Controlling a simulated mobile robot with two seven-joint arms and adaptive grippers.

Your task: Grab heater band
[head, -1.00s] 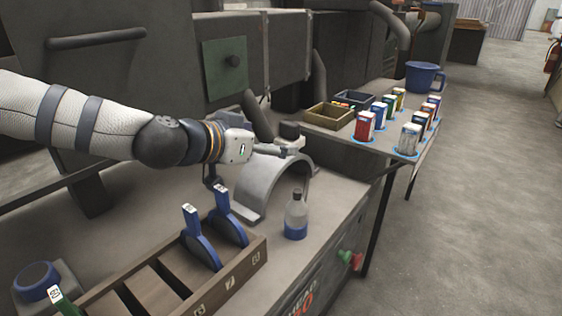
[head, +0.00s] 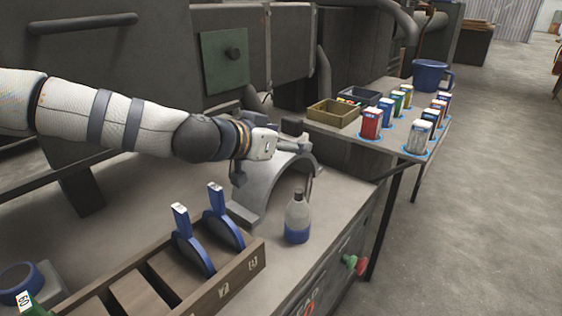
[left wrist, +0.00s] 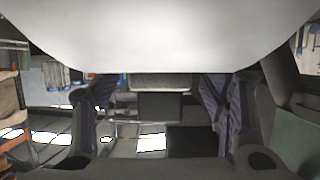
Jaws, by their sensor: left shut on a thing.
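The heater band, a grey metal half-ring (head: 268,180), stands arch-up on the grey bench top in the head view. A dark block (head: 291,126) sticks up at its top. My left gripper (head: 292,146) reaches in from the left and is shut at the top of the arch, just below the block. In the left wrist view, a dark block-like part (left wrist: 160,106) shows between the two fingers of my left gripper (left wrist: 160,112). The exact contact is hidden in the head view. My right gripper is not in view.
A bottle with a blue base (head: 297,216) stands close in front of the band. A wooden rack (head: 237,272) with blue-handled tools (head: 222,215) is at front left.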

